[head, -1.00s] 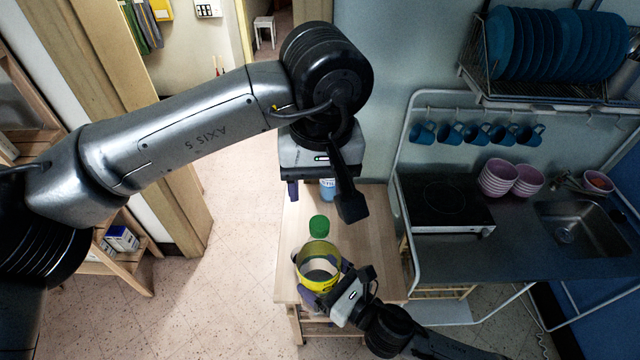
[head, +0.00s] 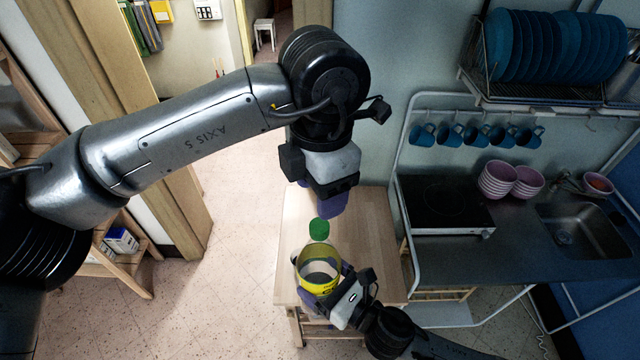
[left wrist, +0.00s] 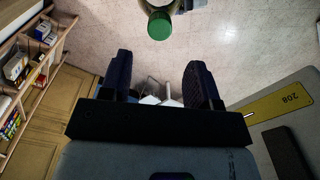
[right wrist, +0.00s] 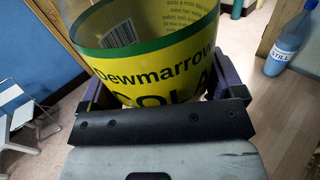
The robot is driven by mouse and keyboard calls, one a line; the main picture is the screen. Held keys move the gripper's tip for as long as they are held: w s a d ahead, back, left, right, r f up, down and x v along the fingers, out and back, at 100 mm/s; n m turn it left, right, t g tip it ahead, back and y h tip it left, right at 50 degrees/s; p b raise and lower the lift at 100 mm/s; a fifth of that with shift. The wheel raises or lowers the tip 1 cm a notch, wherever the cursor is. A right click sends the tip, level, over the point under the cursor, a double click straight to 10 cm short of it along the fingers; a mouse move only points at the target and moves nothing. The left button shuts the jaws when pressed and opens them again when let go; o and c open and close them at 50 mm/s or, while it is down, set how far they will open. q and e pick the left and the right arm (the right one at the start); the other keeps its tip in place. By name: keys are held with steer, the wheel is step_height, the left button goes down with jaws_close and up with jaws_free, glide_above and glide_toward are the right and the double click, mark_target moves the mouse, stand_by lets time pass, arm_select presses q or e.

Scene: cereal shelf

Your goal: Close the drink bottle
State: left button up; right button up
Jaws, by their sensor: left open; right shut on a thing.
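The drink bottle is a clear bottle with a yellow cola label (head: 320,281), low in the head view. Its green cap (head: 319,229) shows at the bottle's upper end; I cannot tell how tightly it sits. My right gripper (head: 328,288) is shut around the label, which also fills the right wrist view (right wrist: 160,70). My left gripper (head: 325,208) is open and empty, fingers downward, just beyond the cap. In the left wrist view the cap (left wrist: 160,25) lies ahead of the open fingers (left wrist: 160,80), apart from them.
A small wooden table (head: 372,240) stands below. A blue bottle labelled STILL (right wrist: 288,42) stands at the right of the right wrist view. A counter with hob (head: 445,205), bowls (head: 498,178) and sink is to the right; a shelf unit is at left.

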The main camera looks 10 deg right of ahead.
mark_target(320, 225)
arm_select(q)
steer(key=n, duration=0.3)
steer(key=shift+f, duration=0.1)
stand_by(0.4)
steer(key=shift+a+f, duration=0.1)
steer(key=shift+f, duration=3.8)
steer(key=shift+c, duration=0.4)
steer(key=c, duration=0.9)
